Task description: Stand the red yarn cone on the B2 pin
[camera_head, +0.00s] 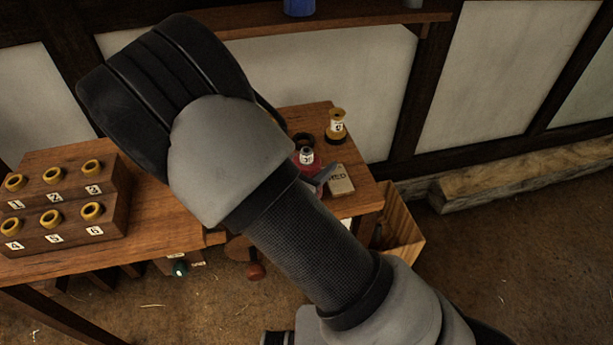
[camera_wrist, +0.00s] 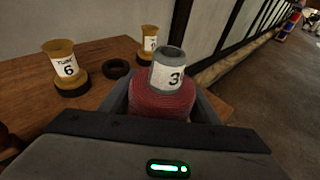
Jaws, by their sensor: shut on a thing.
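The red yarn cone (camera_wrist: 162,103) has a grey tube top with a label reading 3. My gripper (camera_wrist: 160,92) is shut on it, one jaw on each side of the red winding. The cone's base is hidden by my gripper in the wrist view. In the head view, the cone's grey top and some red (camera_head: 306,156) show at the right end of the table (camera_head: 165,215), partly behind my arm. I cannot tell whether it touches the table. No pin marked B2 can be made out.
A yellowish spool (camera_head: 337,122) on a black base and a bare black ring (camera_wrist: 117,68) stand near the cone. A labelled spool (camera_wrist: 65,68) reads 6. A tan block (camera_head: 340,180) lies beside the cone. A numbered rack (camera_head: 65,240) stands left; a wooden crate (camera_head: 402,232) is below right.

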